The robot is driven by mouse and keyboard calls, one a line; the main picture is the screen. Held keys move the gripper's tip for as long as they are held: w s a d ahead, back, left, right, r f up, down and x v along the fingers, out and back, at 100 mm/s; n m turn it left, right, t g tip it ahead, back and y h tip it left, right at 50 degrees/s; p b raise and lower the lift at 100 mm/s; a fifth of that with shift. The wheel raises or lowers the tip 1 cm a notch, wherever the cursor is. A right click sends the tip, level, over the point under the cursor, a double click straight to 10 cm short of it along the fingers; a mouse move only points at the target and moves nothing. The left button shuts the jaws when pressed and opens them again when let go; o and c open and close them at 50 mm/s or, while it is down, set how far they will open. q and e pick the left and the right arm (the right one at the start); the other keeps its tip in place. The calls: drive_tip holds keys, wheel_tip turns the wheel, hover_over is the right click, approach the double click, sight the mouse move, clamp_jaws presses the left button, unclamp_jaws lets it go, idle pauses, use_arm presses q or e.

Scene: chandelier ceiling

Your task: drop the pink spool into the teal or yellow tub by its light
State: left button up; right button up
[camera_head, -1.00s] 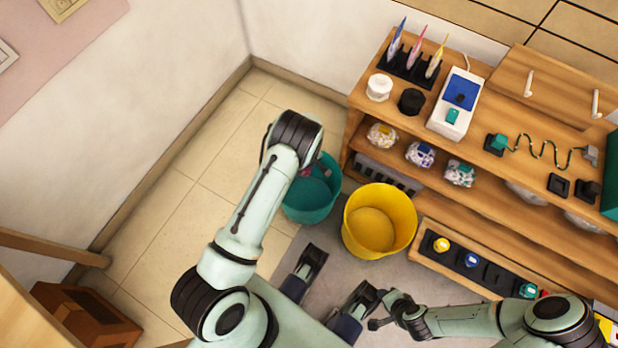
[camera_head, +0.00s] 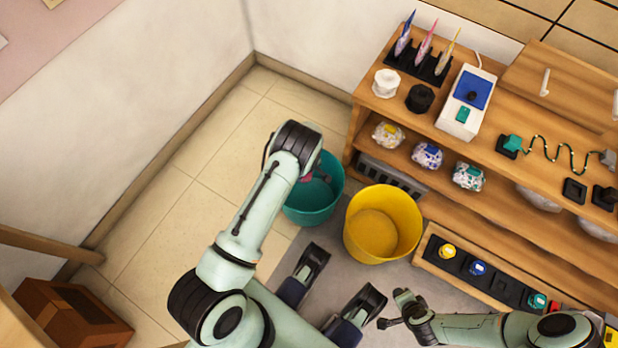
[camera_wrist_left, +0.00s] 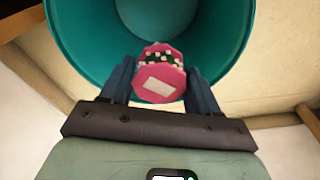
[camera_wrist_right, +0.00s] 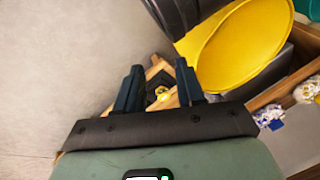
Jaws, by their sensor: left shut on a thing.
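The pink spool (camera_wrist_left: 160,82) is held between the fingers of my left gripper (camera_wrist_left: 160,88), with dark green and white bits on its top and a pale label on its face. In the left wrist view it is over the mouth of the teal tub (camera_wrist_left: 75,55). In the head view my left arm reaches the teal tub (camera_head: 318,210), with a small bit of pink showing inside its rim. The yellow tub (camera_head: 384,225) stands just right of it, its visible inside empty. My right gripper (camera_wrist_right: 158,88) is open and empty. I cannot make out a lit lamp clearly.
A wooden shelf unit (camera_head: 470,175) stands right of the tubs. It bears a white device (camera_head: 465,100) with a blue panel and teal button, pens in a black rack (camera_head: 418,62), and wrapped bundles. A low strip (camera_head: 490,275) holds coloured knobs. Tiled floor (camera_head: 150,200) is open at left.

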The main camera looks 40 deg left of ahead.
use_arm(q)
drive_tip(key=o, duration=1.3)
drive_tip(key=r+p, duration=0.1)
drive_tip(key=r, duration=0.3)
drive_tip(key=d+r+p, duration=0.1)
drive_tip(key=r, duration=0.4)
drive_tip(key=r+p, duration=0.2)
drive_tip(key=r, duration=0.2)
drive_tip(key=shift+s+d+r, duration=0.2)
drive_tip(key=shift+s+d, duration=0.05)
use_arm(e)
drive_tip(key=s+a+r+g+y, duration=0.1)
drive_tip(key=s+a+r, duration=0.2)
drive_tip(key=s+r, duration=0.1)
drive_tip(key=shift+s+r+g, duration=0.2)
drive_tip(key=shift+s+g, duration=0.1)
drive_tip(key=shift+s, duration=0.45)
